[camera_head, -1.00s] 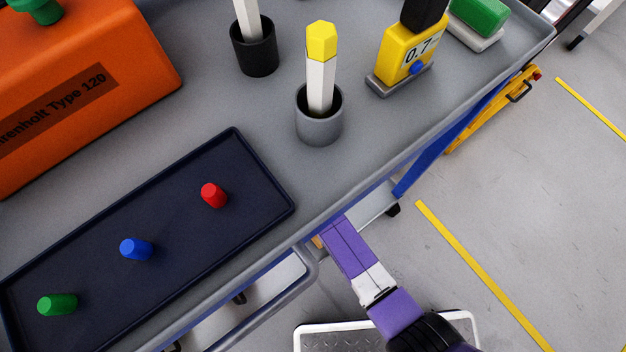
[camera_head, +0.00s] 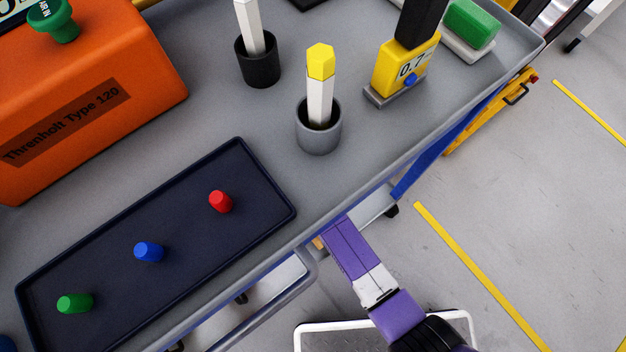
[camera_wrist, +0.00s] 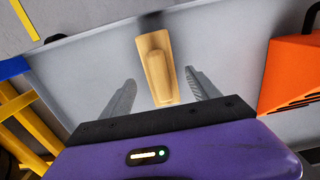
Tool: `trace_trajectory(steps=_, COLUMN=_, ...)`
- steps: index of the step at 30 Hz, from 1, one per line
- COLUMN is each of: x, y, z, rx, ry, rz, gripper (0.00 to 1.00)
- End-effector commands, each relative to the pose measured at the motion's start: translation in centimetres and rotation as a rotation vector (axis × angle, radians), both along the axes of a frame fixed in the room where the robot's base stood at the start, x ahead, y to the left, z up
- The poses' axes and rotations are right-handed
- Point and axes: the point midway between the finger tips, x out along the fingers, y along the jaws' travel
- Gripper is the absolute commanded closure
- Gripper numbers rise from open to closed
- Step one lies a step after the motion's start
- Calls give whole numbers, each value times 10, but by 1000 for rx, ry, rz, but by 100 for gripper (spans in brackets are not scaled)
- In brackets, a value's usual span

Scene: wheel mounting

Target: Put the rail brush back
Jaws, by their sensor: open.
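A tan wooden piece with a raised grip (camera_wrist: 155,68), which looks like the rail brush, lies on a pale grey surface in the wrist view. My gripper (camera_wrist: 161,78) is open, with one grey finger on either side of the wooden piece and visible gaps between. I cannot tell how far above it the fingers are. In the head view my purple arm reaches under the edge of the grey tabletop, so the fingers are hidden there; a small tan bit (camera_head: 318,242) shows beside the arm. Any bristles are hidden.
The tabletop (camera_head: 225,110) holds a dark tray (camera_head: 190,235) with red, blue and green pegs, black and grey cups with sticks, a yellow gauge (camera_head: 405,65), a green block (camera_head: 470,22) and an orange box (camera_head: 90,110). An orange slotted object (camera_wrist: 290,80) stands right of my gripper.

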Motion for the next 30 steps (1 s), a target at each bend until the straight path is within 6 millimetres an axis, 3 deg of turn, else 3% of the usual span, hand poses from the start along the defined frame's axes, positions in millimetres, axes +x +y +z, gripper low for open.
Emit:
trace_trajectory(steps=1, x=0, y=0, z=18, rx=1, ry=-2, rz=0, gripper=30)
trace_trajectory(steps=3, x=0, y=0, z=33, rx=1, ry=-2, rz=0, gripper=30)
trace_trajectory(steps=12, x=0, y=0, z=77, rx=1, ry=-1, rz=0, gripper=30)
trace_trajectory(steps=25, x=-1, y=-1, z=84, rx=1, ry=-2, rz=-2, gripper=30)
trace_trajectory(steps=30, x=-14, y=-18, z=71, rx=40, ry=-62, rz=-40, gripper=30)
